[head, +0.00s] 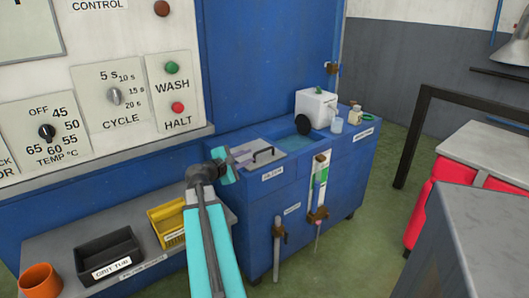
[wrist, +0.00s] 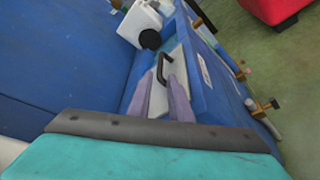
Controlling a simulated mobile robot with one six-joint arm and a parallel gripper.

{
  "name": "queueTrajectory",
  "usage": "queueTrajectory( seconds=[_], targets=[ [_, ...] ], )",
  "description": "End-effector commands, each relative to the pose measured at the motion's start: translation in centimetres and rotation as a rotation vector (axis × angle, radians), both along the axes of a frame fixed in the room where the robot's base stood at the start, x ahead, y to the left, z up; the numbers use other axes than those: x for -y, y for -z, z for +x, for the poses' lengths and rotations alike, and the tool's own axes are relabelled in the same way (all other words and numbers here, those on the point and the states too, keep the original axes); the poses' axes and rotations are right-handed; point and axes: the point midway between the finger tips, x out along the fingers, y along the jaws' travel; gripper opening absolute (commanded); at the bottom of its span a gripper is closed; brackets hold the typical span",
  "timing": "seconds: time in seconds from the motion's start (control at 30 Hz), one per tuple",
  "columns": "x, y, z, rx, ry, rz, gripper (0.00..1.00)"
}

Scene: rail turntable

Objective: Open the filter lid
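The filter lid (head: 267,146) is a flat grey plate with a dark bar handle (head: 262,154), lying on the top of the blue tank unit (head: 262,212). A small label, which seems to read FILTER, is on the front below it. In the wrist view the lid (wrist: 158,105) lies under and ahead of my fingers, and its handle (wrist: 165,67) is just beyond the fingertips. My gripper (head: 246,157) is at the left side of the lid. Its two purple fingers (wrist: 160,77) are apart with nothing between them. I cannot tell whether they touch the lid.
Open water (head: 296,143) lies right of the lid, with a white box unit (head: 315,107) and a cup (head: 337,125) behind. A gauge (head: 320,178) and valves are on the tank front. A shelf at left holds a yellow bin (head: 167,222), a black tub (head: 109,252) and an orange cup (head: 41,280).

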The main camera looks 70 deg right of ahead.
Motion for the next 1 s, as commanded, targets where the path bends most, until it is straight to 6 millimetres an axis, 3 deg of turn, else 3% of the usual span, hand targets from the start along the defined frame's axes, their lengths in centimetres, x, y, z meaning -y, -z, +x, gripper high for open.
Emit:
queueTrajectory(
  seconds=[0.7, 1.0],
  targets=[
    [8.7, 1.9, -2.3, 0.001, 0.003, 0.001, 0.18],
    [11.3, 2.5, -3.0, 0.0, 0.003, 0.001, 0.18]
  ],
)
